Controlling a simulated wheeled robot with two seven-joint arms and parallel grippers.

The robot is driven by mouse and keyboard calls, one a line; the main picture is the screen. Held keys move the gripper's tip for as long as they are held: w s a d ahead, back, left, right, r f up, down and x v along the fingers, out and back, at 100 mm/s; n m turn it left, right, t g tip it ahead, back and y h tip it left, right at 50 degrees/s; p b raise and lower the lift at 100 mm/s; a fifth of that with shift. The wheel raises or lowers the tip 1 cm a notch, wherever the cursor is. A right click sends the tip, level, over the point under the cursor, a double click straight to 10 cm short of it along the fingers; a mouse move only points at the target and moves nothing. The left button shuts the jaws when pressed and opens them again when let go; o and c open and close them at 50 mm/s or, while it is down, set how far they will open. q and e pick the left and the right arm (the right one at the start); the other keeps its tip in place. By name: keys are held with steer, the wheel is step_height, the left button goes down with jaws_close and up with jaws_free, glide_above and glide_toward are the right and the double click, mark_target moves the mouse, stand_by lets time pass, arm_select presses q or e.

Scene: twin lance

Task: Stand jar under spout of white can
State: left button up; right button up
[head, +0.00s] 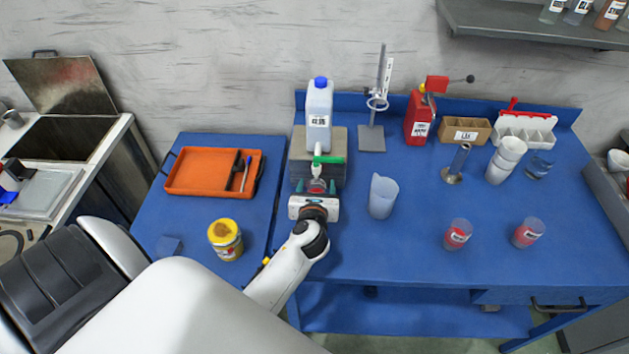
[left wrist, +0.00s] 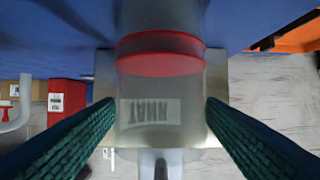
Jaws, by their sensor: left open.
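The white can (head: 319,103) with a blue cap stands on a grey block (head: 334,140) at the back of the blue table. Its green-handled spout (head: 328,160) points toward me over the block's front edge. A clear jar with red in it (head: 317,185) is at the front of the block, at or just below the spout in the picture. My left gripper (head: 316,190) is open around this jar. In the left wrist view the jar (left wrist: 160,85), with its red band and white label, sits between the two green fingers (left wrist: 160,125). Contact is unclear. My right gripper is not in view.
A clear beaker (head: 382,196) stands right of my left gripper. Two red-filled jars (head: 458,234) (head: 528,232) stand farther right. A yellow jar (head: 226,240) and an orange tray (head: 212,171) are on the left table. A stand (head: 372,138) and red can (head: 418,118) are behind.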

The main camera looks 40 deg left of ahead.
arm_select(q)
steer(key=v, duration=1)
steer(key=shift+r+b, duration=0.2)
steer(key=shift+b, duration=0.15)
